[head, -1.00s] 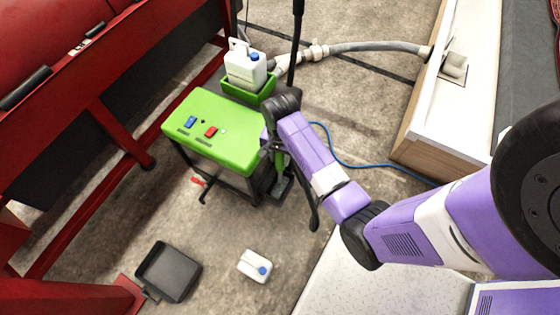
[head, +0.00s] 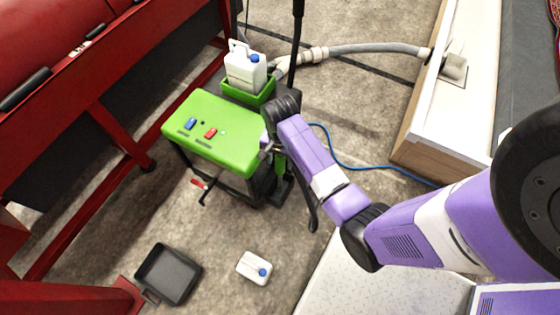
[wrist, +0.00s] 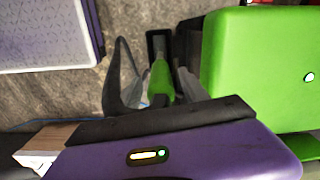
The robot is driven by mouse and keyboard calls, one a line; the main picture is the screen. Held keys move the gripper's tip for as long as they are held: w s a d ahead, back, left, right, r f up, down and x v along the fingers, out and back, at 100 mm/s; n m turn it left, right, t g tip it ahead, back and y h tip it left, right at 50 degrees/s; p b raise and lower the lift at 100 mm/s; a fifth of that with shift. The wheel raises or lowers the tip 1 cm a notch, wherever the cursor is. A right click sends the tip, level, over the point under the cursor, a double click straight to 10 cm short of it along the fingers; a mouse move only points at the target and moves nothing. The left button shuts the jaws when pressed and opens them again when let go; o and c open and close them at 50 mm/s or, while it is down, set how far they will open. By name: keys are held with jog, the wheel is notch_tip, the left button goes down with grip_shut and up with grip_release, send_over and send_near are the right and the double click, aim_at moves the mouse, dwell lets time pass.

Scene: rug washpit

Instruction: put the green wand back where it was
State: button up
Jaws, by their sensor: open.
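The green wand (head: 281,166) stands close to upright at the right side of the green-topped machine (head: 215,128), its lower end by a dark holder (head: 281,190). In the wrist view the wand's green part (wrist: 161,80) lies between the grey fingers of my gripper (wrist: 160,88), which are apart. In the head view my gripper (head: 269,147) is at the machine's right edge, partly hidden by my wrist. I cannot tell whether a finger touches the wand, or how fully its lower end sits in the holder.
A black pole (head: 297,40) rises behind my wrist. A white jug (head: 245,68) stands in a green tray (head: 247,92). A white bottle (head: 254,267) and a black pan (head: 168,273) lie on the floor. A red frame (head: 115,135) stands left.

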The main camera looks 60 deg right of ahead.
notch_tip(320, 180, up, 10)
jog(key=shift+r+p, duration=0.1)
jog(key=shift+p, duration=0.9)
jog(key=s+a+f+n+t+h, duration=0.2)
jog(key=s+a+n+t, duration=0.55)
jog(key=a, duration=0.45)
jog(key=s+a+r+n+t, duration=0.2)
jog(key=s+r, duration=0.1)
jog(key=r, duration=0.4)
jog(key=s+a+r+n+t+y, duration=0.1)
jog(key=s+a+r+n+t, duration=0.1)
jog(key=r, duration=0.6)
jog(key=s+a+r+n+t+y, duration=0.1)
jog(key=s+a+r+n+t, duration=0.1)
jog(key=s+r, duration=0.4)
notch_tip(320, 180, up, 2)
jog(key=shift+a+r+n+t, duration=0.1)
jog(key=shift+a+n+t, duration=0.25)
jog(key=shift+n+t, duration=0.6)
jog(key=shift+r+g, duration=0.1)
jog(key=shift+g, duration=0.2)
